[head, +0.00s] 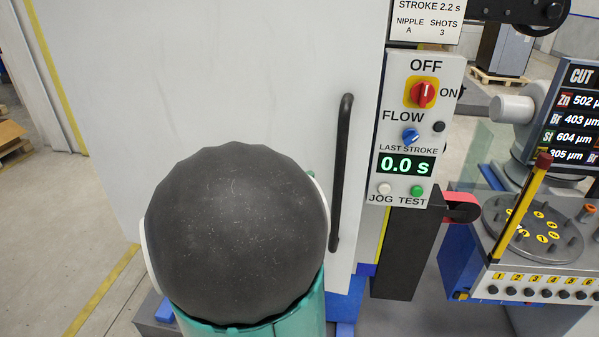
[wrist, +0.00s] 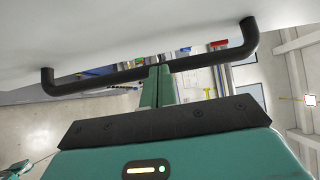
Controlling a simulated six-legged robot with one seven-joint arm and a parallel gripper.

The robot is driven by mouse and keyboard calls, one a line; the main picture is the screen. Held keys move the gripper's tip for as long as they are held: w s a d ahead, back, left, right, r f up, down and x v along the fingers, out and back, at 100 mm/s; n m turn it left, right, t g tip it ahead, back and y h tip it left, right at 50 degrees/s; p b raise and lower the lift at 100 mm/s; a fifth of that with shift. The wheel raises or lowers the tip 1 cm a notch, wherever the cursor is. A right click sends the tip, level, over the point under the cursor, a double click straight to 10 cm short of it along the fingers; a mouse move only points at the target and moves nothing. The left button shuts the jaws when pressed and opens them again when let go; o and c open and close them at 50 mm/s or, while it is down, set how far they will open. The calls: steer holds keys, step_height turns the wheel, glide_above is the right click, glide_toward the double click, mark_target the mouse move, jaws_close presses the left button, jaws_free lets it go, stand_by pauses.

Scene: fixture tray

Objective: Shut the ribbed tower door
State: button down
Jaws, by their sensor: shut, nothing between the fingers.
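The door (head: 270,60) is a large pale panel filling the middle of the head view; no ribs show on the part in sight. Its right edge stands beside the control panel, and I cannot tell how far it is ajar. Its black bar handle (head: 342,170) runs upright near that edge. In the wrist view the handle (wrist: 105,78) spans the top, fixed to the pale door face (wrist: 130,30). My gripper (wrist: 160,72) is shut and empty, its teal fingertips at the middle of the bar. I cannot tell whether they touch it. My own arm hides the fingers in the head view.
A control panel (head: 416,130) with a red knob and a 0.0 s display stands right of the door. A red-tipped yellow rod (head: 522,208) and a round grey plate (head: 545,236) stand further right. Open floor (head: 50,220) lies at left.

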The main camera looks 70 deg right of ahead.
mark_target(351, 163)
steer(key=x, duration=0.9)
